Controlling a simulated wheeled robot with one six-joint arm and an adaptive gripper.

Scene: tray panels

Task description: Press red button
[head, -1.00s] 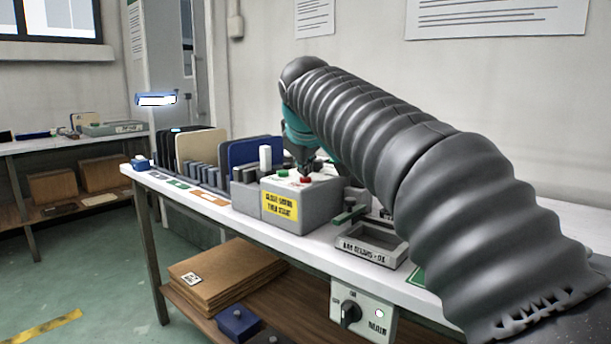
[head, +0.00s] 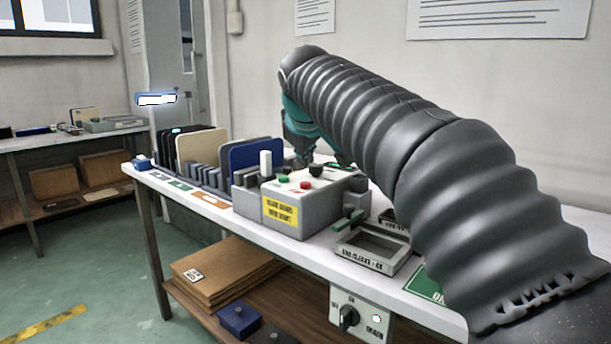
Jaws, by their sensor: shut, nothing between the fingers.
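The red button (head: 306,185) sits on top of a grey control box (head: 290,222) with a yellow label, on the white bench. A green button (head: 283,179) is to its left and a black knob (head: 316,171) is just behind it. My gripper (head: 303,160) is behind and above the red button in the picture, apart from it. The fingers are small, dark and partly hidden, and they appear shut and empty. Nothing covers the red button.
A white upright post (head: 265,163) stands left of the box, beside racked panels (head: 252,156). An open grey tray (head: 372,250) lies to the right. A switch box (head: 358,315) labelled MAIN hangs under the bench edge.

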